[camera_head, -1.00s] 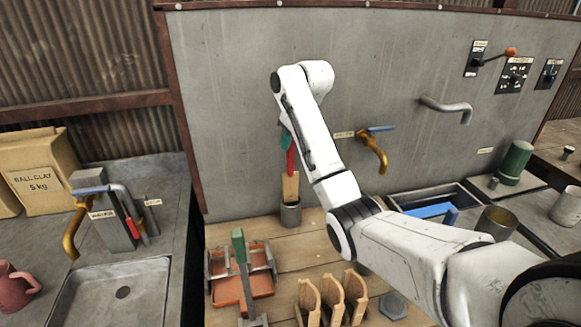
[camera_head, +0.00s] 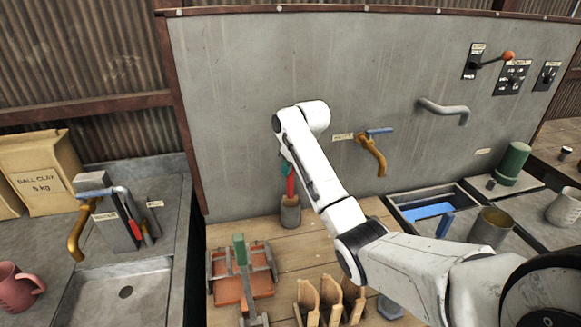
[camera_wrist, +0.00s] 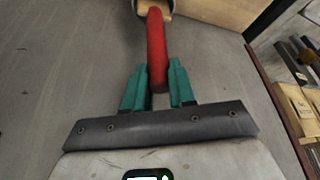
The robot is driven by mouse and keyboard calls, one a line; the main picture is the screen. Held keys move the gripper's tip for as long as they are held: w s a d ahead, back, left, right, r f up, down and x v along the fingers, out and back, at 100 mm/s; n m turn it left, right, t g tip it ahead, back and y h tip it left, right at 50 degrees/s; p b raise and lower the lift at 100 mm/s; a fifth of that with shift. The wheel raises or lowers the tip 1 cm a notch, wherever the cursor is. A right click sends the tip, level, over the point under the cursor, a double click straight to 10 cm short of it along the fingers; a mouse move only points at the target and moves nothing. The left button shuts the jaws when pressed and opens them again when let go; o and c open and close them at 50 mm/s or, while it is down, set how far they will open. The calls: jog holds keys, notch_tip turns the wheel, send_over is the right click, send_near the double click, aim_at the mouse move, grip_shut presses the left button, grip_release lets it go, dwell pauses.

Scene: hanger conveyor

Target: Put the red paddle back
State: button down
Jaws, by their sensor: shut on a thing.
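The red paddle's red handle (camera_head: 290,186) points upward at the back of the wooden bench. Its lower wooden part is inside the grey holder (camera_head: 290,213), mostly hidden by the holder's wall. In the wrist view the red handle (camera_wrist: 156,48) runs from between my green fingers toward the holder's rim (camera_wrist: 139,6) at the top. My gripper (camera_wrist: 157,88) is shut on the handle, above the holder. In the head view my gripper (camera_head: 285,168) is partly hidden by my arm. I cannot tell whether the paddle touches the holder's bottom.
A grey wall panel (camera_head: 240,100) stands close behind the holder, with a brass tap (camera_head: 371,155) to the right. A tray with a green-handled tool (camera_head: 240,250) and wooden ribs (camera_head: 330,298) lie nearer on the bench. A sink (camera_head: 110,300) is at left.

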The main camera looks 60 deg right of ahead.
jog(key=c, duration=0.9)
grip_release()
jog(key=shift+f, duration=0.1)
jog(key=shift+c, duration=0.2)
jog(key=v, duration=1.2)
jog(key=shift+s, duration=0.1)
